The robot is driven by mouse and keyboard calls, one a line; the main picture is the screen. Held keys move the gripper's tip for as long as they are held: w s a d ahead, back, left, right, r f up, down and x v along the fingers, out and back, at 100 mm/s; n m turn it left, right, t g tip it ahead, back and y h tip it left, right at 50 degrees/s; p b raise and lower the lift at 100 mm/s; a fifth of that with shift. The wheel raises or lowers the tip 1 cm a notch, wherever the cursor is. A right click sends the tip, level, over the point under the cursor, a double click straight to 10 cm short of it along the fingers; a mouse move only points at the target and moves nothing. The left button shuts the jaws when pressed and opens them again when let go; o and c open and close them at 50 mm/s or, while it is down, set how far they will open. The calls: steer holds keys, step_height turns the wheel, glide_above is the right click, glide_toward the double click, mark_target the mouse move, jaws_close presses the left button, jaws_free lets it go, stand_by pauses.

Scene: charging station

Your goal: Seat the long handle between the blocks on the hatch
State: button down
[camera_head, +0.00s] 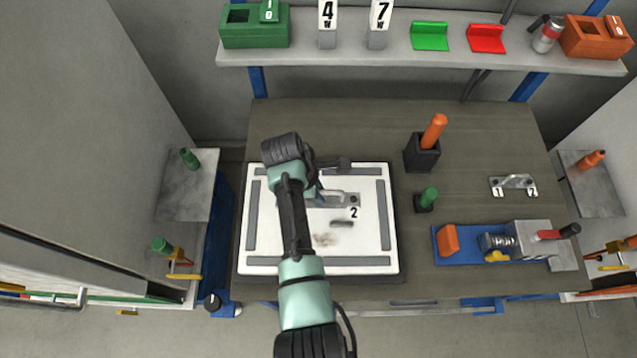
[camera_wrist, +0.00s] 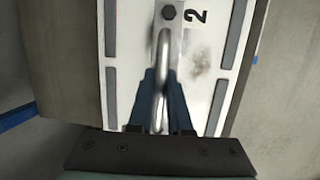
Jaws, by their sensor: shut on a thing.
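The white hatch (camera_head: 365,243) lies on the bench, with grey strips along its edges. A metal handle (camera_head: 340,196) is on or just above it, with a bolted plate marked 2 (camera_head: 353,212) at its right end. My gripper (camera_head: 317,194) is over the hatch, partly hidden by my arm. In the wrist view, my gripper's blue fingers (camera_wrist: 157,78) are shut on the rounded bar of the handle (camera_wrist: 162,50). The handle's other end is hidden by my arm. I cannot clearly make out the blocks or tell whether the handle touches the hatch.
A shelf (camera_head: 460,52) spans the back.

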stand_by(0.3)
steer(key=shift+w+f+b, duration=0.1)
steer(key=shift+f+b, duration=2)
steer(key=shift+f, duration=0.8)
steer(key=shift+f+b, duration=0.8)
steer(key=shift+f, duration=0.8)
steer(key=c, duration=0.8)
jaws_free()
steer(key=shift+o, duration=0.2)
steer(key=v, duration=1.3)
steer(key=shift+d, duration=0.1)
